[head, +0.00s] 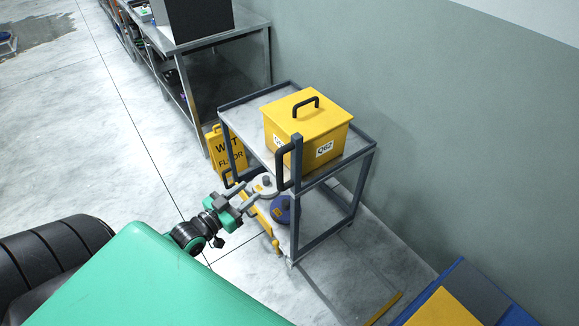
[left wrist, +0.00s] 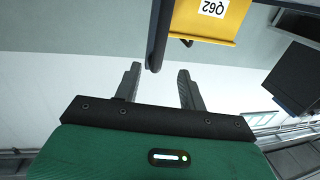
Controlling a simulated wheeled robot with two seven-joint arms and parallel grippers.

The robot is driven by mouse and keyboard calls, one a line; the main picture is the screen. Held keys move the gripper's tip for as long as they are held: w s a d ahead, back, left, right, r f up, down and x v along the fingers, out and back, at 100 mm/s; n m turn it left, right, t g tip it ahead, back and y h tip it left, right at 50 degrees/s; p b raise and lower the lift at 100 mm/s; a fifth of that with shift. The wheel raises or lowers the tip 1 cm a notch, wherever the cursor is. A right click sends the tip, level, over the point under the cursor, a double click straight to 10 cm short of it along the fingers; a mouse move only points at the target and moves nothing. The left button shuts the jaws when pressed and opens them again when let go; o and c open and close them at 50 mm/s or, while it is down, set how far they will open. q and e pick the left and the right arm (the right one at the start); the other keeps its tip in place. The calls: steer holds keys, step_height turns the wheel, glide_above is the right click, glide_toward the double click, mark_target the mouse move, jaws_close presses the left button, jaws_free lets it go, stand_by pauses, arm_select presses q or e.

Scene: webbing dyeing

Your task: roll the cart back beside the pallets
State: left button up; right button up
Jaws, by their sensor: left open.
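The cart (head: 372,160) is a grey metal frame with two shelves, standing along the green wall. A yellow lidded box (head: 308,125) labelled Q62 sits on its top shelf; it also shows in the left wrist view (left wrist: 220,22). Black handles stick out at the cart's near end, one on the nearest post (head: 281,170). My left gripper (head: 243,194) is open and empty at that end. In the left wrist view, a black handle (left wrist: 158,38) reaches down between the spread fingertips (left wrist: 160,70); the fingers are apart from it. My right gripper is out of view.
White (head: 264,186) and blue (head: 281,210) round containers stand on the lower shelf. A yellow wet-floor sign (head: 228,152) stands left of the cart. A metal table (head: 222,42) lies beyond. A blue-edged object (head: 515,316), possibly a pallet, is at lower right.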

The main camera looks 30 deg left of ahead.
mark_target(277, 169)
arm_select(q)
steer(key=w+d, duration=0.1)
steer(key=w, duration=0.3)
steer(key=w+p, duration=0.1)
steer(key=w, duration=0.4)
steer(key=w+d+p, duration=0.1)
steer(key=w, duration=0.3)
steer(key=shift+w+d, duration=0.3)
jaws_close()
